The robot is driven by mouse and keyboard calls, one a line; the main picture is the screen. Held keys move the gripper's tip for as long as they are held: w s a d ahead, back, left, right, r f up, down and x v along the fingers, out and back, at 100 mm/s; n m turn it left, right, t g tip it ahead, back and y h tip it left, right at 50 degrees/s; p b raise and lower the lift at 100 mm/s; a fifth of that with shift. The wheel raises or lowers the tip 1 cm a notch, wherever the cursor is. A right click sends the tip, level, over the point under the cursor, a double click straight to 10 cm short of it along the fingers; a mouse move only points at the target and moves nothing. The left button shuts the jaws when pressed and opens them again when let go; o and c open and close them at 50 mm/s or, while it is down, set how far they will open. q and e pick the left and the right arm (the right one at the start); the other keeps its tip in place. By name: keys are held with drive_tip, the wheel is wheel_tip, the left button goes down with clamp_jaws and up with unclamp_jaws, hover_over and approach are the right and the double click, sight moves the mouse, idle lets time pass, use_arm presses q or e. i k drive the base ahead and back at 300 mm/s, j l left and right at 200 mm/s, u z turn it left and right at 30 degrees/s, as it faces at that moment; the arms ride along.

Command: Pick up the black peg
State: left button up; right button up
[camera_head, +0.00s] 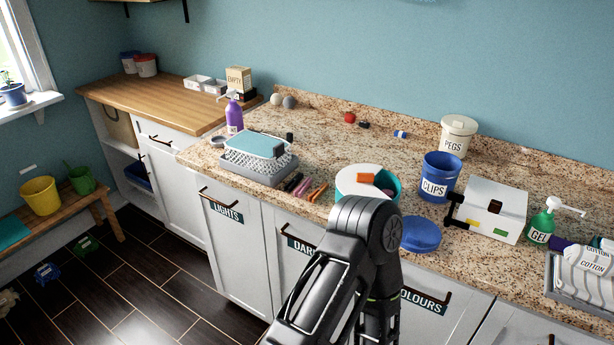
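A small row of pegs lies on the granite counter in front of the grey tray. The black peg (292,182) appears to be the leftmost, dark one, close to the tray's right corner. A purple-pink peg (304,187) and an orange peg (318,192) lie beside it to the right. One of my black arms rises from the bottom middle and bends in front of the counter, right of the pegs. I cannot tell which arm it is. Neither gripper shows.
A grey tray with a mesh basket (258,162) stands left of the pegs. A white-and-teal round container (350,181), a blue lid (420,235) and a blue CLIPS tub (440,176) stand to the right. The counter behind the pegs is mostly clear.

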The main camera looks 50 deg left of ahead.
sight(292, 184)
drive_tip(key=u, duration=1.55)
drive_tip(key=i+j, duration=0.35)
drive_tip(key=j+z, duration=0.1)
drive_tip(key=z, duration=1.5)
drive_tip(key=k+j, duration=0.7)
drive_tip(key=j, duration=0.15)
